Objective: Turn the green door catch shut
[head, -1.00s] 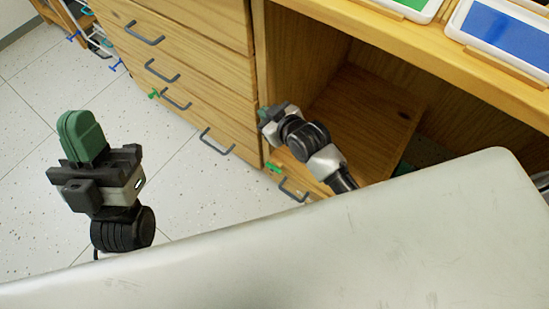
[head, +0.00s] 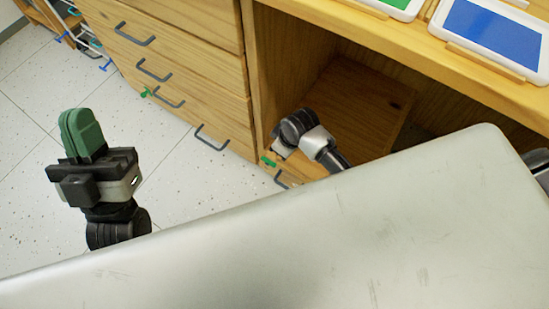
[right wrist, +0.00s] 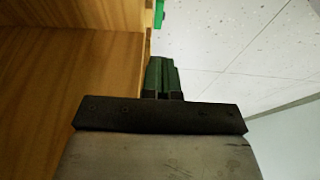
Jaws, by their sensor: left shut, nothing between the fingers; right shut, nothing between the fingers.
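A green door catch (head: 268,161) sits at the lower front edge of the open wooden cabinet, just left of my right wrist in the head view. A small green piece (head: 144,92) shows farther left by the drawers. In the right wrist view a green piece (right wrist: 158,14) is on the wooden edge, beyond the fingertips and apart from them; I cannot tell which one it is. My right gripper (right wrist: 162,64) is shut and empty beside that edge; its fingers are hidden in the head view. My left gripper (head: 80,120) is shut and empty above the floor, away from the cabinet.
Wooden drawers (head: 180,60) with dark handles stand left of the open compartment (head: 355,105). Trays with green and blue panels (head: 495,35) lie on top. My pale body covers the lower right. Open speckled floor (head: 190,180) lies to the left.

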